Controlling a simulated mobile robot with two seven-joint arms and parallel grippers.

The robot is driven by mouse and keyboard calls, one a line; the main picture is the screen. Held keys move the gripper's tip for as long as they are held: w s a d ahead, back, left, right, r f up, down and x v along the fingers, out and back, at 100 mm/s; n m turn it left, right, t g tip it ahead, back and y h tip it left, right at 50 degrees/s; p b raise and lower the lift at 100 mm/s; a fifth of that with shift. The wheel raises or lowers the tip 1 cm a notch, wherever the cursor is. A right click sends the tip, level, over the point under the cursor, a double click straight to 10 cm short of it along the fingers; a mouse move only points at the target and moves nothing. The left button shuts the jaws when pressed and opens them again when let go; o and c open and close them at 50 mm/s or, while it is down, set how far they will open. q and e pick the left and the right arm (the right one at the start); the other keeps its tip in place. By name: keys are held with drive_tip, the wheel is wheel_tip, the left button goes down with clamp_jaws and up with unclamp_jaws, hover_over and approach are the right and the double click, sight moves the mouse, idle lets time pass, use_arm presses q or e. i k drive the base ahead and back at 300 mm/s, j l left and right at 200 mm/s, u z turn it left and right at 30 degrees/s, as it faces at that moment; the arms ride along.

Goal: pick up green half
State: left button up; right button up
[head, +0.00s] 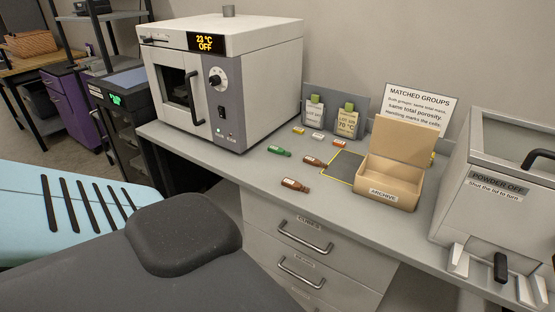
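A small green piece (279,151) with a pale mark at one end lies on the grey bench, in front of the right side of the oven. It looks like the green half. It lies apart from the other small pieces, with nothing covering it. Neither of my grippers can be made out in the head view.
Reddish-brown pieces (295,185) and smaller coloured pieces (318,136) lie nearby. A white oven (222,85) stands behind left. A dark yellow-edged mat (341,167), an open archive box (385,188) and a powder box (500,190) stand right. The front bench strip is mostly clear.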

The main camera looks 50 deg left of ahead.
sight(272, 148)
drive_tip(key=i+l+u, duration=0.15)
drive_tip(key=i, duration=0.85)
drive_tip(key=u, duration=1.9)
